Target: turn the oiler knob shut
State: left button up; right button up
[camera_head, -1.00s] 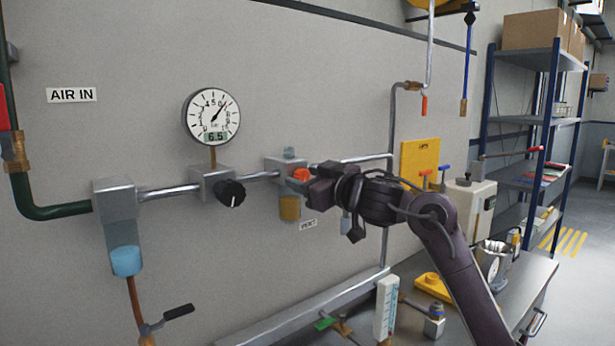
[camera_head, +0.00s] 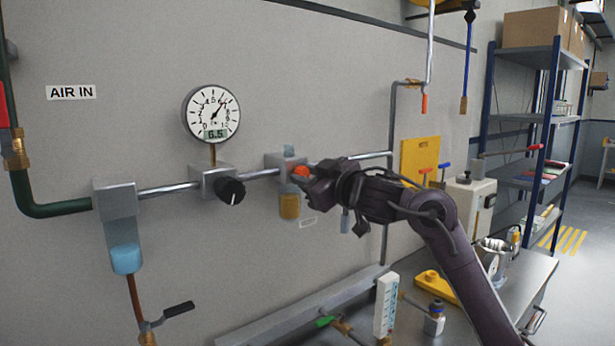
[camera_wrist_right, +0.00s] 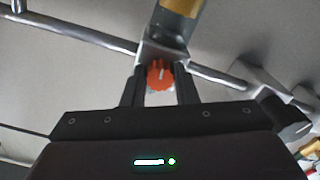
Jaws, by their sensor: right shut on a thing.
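The orange oiler knob (camera_head: 301,170) sits on the front of the oiler's metal block (camera_head: 277,161), with an amber bowl (camera_head: 289,206) hanging below. In the right wrist view the knob (camera_wrist_right: 160,74) shows a pale mark on its face and lies between the two dark fingers. My right gripper (camera_head: 306,175) is at the knob, shut on it, with a finger on each side (camera_wrist_right: 160,82). The gripper hides part of the knob in the head view. My left gripper is not in view.
To the left on the same pipe are a regulator with a black knob (camera_head: 231,191), a dial gauge (camera_head: 211,114) reading about 6.5, and a filter with a blue bowl (camera_head: 126,259). A yellow panel (camera_head: 419,161) is behind my right arm. A workbench with tools lies below.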

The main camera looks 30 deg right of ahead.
jog(key=n, duration=1.3)
jog(key=shift+n+b, duration=0.3)
jog(key=n, duration=0.3)
jog(key=shift+n, duration=0.3)
jog(key=n, duration=0.4)
jog(key=shift+n, duration=0.3)
jog(key=n, duration=0.3)
jog(key=shift+n, duration=0.3)
jog(key=n, duration=0.4)
jog(key=shift+a+n, duration=0.1)
jog(key=shift+n, duration=2.2)
